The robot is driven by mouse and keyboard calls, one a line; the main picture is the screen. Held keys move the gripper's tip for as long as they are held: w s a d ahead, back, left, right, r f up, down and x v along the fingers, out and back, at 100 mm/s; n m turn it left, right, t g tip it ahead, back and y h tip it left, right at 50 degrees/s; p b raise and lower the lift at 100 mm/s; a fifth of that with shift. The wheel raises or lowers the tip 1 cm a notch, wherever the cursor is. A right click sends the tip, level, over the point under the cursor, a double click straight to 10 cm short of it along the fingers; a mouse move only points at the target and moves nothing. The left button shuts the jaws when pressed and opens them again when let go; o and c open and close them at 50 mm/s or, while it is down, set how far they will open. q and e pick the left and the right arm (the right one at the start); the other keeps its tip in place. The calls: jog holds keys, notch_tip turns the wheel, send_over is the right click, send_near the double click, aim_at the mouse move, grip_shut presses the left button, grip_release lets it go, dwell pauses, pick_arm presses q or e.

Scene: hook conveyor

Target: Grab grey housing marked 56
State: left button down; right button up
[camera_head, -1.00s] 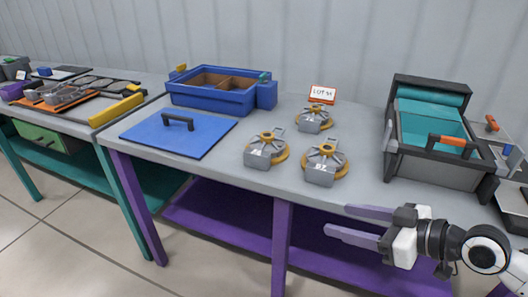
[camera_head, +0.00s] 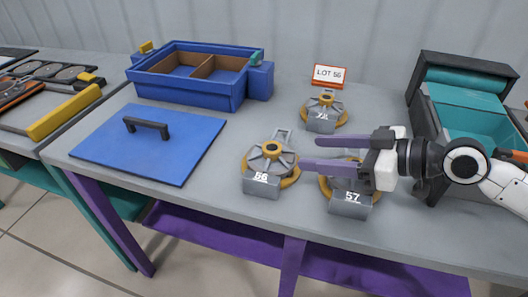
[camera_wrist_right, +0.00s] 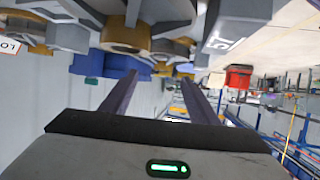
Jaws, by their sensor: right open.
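The grey housing marked 56 (camera_head: 262,182) stands on the grey table with a yellow ring around its base and a yellow hub on top. My right gripper (camera_head: 307,153) is open and empty, its two purple fingers pointing left toward this housing from the right. The fingertips appear just right of it in the head view; contact cannot be told. In the right wrist view the fingers (camera_wrist_right: 153,95) extend toward a grey housing with a yellow hub (camera_wrist_right: 125,38), its number not readable. My left gripper is not in view.
A housing marked 57 (camera_head: 350,205) stands beneath the right gripper, partly hidden. Another housing (camera_head: 322,122) stands behind, near the LOT 56 sign (camera_head: 330,76). A blue divided box (camera_head: 190,97), a blue lid (camera_head: 150,155) and a teal-lined bin (camera_head: 440,135) flank them.

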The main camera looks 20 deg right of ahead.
aim_at(273, 147)
jog(key=shift+w+a, duration=0.3)
jog(key=shift+a, duration=0.3)
jog(key=shift+x, duration=1.35)
jog(key=x, duration=0.1)
jog(key=p+x, duration=0.1)
jog(key=x, duration=0.2)
jog(key=shift+w+a+r+p, duration=0.25)
jog(key=shift+a+p, duration=0.1)
jog(key=shift+a, duration=0.15)
jog(key=shift+w+a+f, duration=0.15)
jog(key=shift+w+f, duration=0.05)
jog(key=shift+c, duration=0.3)
grip_shut()
jog(key=shift+r, duration=0.1)
